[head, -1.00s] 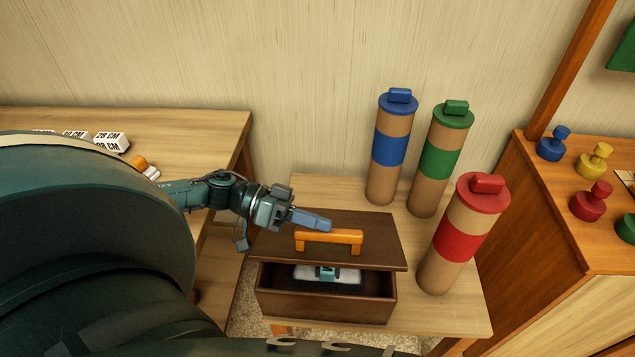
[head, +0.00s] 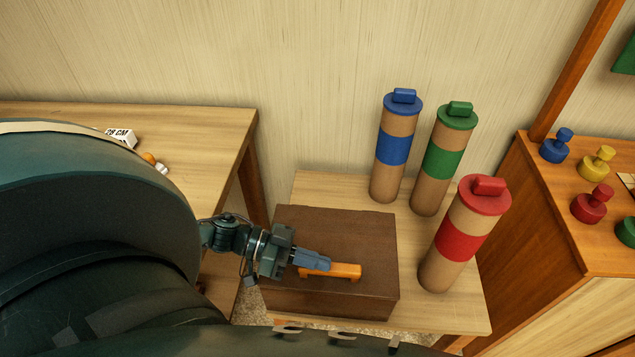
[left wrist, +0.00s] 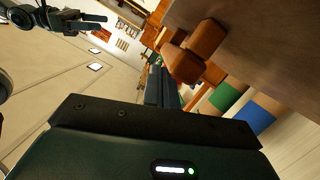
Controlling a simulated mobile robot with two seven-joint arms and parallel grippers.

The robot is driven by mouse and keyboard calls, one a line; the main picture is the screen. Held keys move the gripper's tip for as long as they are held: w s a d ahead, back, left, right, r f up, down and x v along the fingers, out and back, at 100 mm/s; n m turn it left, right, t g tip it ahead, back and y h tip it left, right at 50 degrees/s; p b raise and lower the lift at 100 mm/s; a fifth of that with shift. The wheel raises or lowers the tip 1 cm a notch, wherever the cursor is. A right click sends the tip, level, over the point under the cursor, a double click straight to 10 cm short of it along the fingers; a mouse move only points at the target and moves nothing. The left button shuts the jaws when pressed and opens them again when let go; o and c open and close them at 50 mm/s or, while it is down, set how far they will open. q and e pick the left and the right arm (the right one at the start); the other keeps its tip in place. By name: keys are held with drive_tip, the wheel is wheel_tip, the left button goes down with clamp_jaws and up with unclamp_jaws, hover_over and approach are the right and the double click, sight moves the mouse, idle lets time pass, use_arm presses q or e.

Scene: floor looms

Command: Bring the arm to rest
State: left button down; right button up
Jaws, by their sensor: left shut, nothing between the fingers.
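My left gripper (head: 318,261) is shut with nothing between its fingers. The lid covers the box, and the inside is hidden. In the left wrist view the shut fingers (left wrist: 160,88) point toward the orange handle (left wrist: 192,52). My right gripper (left wrist: 88,22) shows at the top left of that view, its two fingers apart and empty.
Blue-banded (head: 393,150), green-banded (head: 438,160) and red-banded (head: 462,238) tubes stand right of the box on the small table (head: 440,310). A cabinet (head: 550,215) with coloured knobs is at the right. A longer table (head: 215,130) with a white block (head: 121,137) is at the left.

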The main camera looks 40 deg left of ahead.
use_arm(q)
drive_tip(key=v, duration=0.7)
drive_tip(key=shift+a+r+p, duration=0.1)
drive_tip(key=shift+p, duration=0.2)
use_arm(e)
drive_tip(key=shift+r, duration=0.1)
use_arm(q)
drive_tip(key=d+r+n+t+y+p, duration=0.1)
drive_tip(key=d+r+n+y+p, duration=0.1)
drive_tip(key=d+y+p, duration=0.3)
drive_tip(key=d+r+n+t+y+p, duration=0.2)
drive_tip(key=d+y+p, duration=0.3)
drive_tip(key=d, duration=0.5)
drive_tip(key=shift+d+r+n+t, duration=0.3)
drive_tip(key=shift+d+r+n, duration=0.05)
drive_tip(key=shift+r+n, duration=0.4)
use_arm(e)
drive_tip(key=shift+n+g+h, duration=0.5)
drive_tip(key=shift+g+h, duration=0.1)
drive_tip(key=shift+h, duration=0.2)
drive_tip(key=r, duration=0.1)
drive_tip(key=d+r, duration=0.1)
drive_tip(key=r, duration=0.1)
drive_tip(key=s+d+r, duration=0.1)
drive_tip(key=shift+r, duration=0.15)
use_arm(q)
drive_tip(key=shift+w, duration=0.1)
